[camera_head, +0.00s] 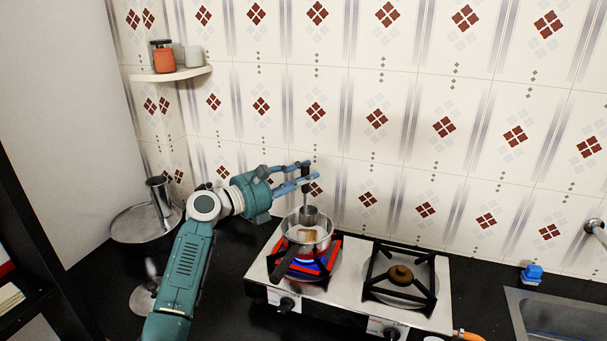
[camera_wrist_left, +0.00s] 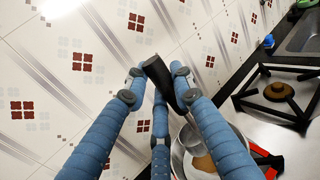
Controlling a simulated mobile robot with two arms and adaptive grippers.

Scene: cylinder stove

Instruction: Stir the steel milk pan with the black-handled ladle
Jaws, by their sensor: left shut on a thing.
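The steel milk pan (camera_head: 325,243) sits on the left burner of the stove, with its dark handle (camera_head: 288,262) pointing toward the front left. Something brownish lies inside it. My left gripper (camera_head: 305,174) is above the back of the pan, shut on the black handle of the ladle (camera_head: 309,213). The ladle hangs steeply, with its steel lower end at the pan's opening; I cannot tell whether it touches the bottom. The left wrist view shows the black handle (camera_wrist_left: 163,84) between my blue fingers and the pan (camera_wrist_left: 183,126) beyond. My right gripper is not in view.
The left burner glows red and blue. The right burner (camera_head: 400,275) is empty. A tiled wall stands close behind. A large steel lid or pan (camera_head: 130,226) is at left, a sink (camera_head: 560,316) with a blue item (camera_head: 532,273) at right. A corner shelf (camera_head: 170,75) holds jars.

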